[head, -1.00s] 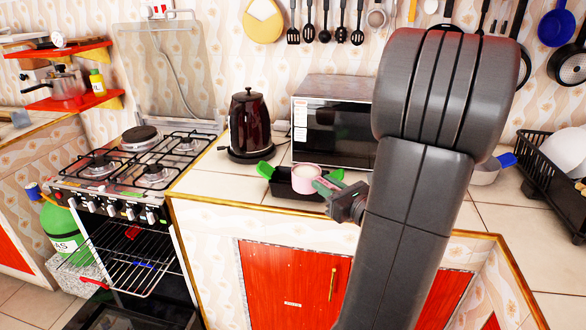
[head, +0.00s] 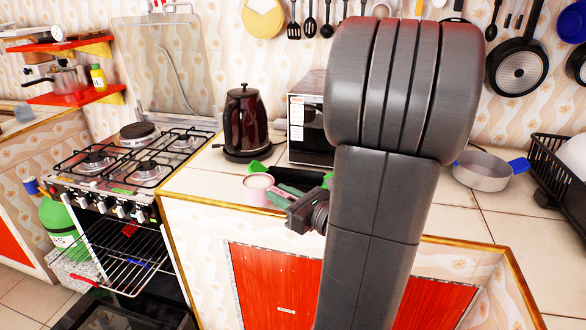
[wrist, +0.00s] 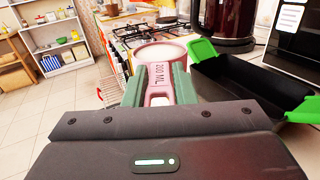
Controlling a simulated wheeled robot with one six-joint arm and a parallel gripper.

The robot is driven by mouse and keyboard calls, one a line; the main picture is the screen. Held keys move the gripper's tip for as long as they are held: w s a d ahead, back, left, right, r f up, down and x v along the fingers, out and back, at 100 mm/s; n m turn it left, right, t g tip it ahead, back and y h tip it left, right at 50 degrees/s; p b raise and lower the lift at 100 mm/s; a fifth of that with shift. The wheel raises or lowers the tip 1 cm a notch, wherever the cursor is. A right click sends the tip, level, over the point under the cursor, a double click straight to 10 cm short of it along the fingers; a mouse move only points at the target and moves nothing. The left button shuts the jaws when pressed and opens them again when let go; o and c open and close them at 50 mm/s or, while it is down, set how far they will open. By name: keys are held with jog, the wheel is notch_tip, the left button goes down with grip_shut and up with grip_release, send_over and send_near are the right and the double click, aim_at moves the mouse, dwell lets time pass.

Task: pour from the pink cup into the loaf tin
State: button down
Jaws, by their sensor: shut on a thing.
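My gripper (head: 283,196) is shut on the handle of the pink cup (head: 258,188), a measuring cup with a pale filling. The wrist view shows its handle, marked 200 ML, between the green fingers, and the cup (wrist: 160,53) looks upright. The loaf tin (head: 296,184), black with green end handles, sits on the counter in front of the microwave. In the wrist view the loaf tin (wrist: 235,85) is to the right of the cup, and its visible inside looks dark and empty. In the head view my arm hides the tin's right part. The cup is beside the tin, near the counter's front edge.
A dark red kettle (head: 246,122) and a microwave (head: 308,130) stand behind the tin. The gas stove (head: 135,165) is at left. A grey pan (head: 483,172) and a black dish rack (head: 560,165) are at right.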

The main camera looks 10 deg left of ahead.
jog(key=shift+w+d+r+m+p, duration=0.35)
jog(key=shift+w+m+p, duration=0.25)
jog(key=shift+m+p, duration=0.3)
jog(key=shift+w+d+r+p, duration=0.1)
jog(key=shift+w+p, duration=0.15)
jog(key=shift+p, duration=0.2)
jog(key=shift+w+d+r+m+p, duration=0.2)
jog(key=shift+w+d+m+p, duration=0.1)
jog(key=shift+w+m+p, duration=0.4)
jog(key=shift+w+d+r+m+p, duration=0.2)
jog(key=shift+w+d+m+p, duration=0.2)
jog(key=shift+m+p, duration=0.45)
jog(key=shift+w+d+r+m+p, duration=0.25)
jog(key=shift+w+m+p, duration=0.4)
jog(key=shift+p, duration=0.2)
jog(key=shift+w+d+r+m+p, duration=0.1)
jog(key=shift+w+d+m+p, duration=0.15)
jog(key=shift+w+m+p, duration=0.25)
jog(key=shift+w+d+r+m+p, duration=0.15)
jog(key=shift+w+r+m+p, duration=0.1)
jog(key=shift+m+p, duration=0.7)
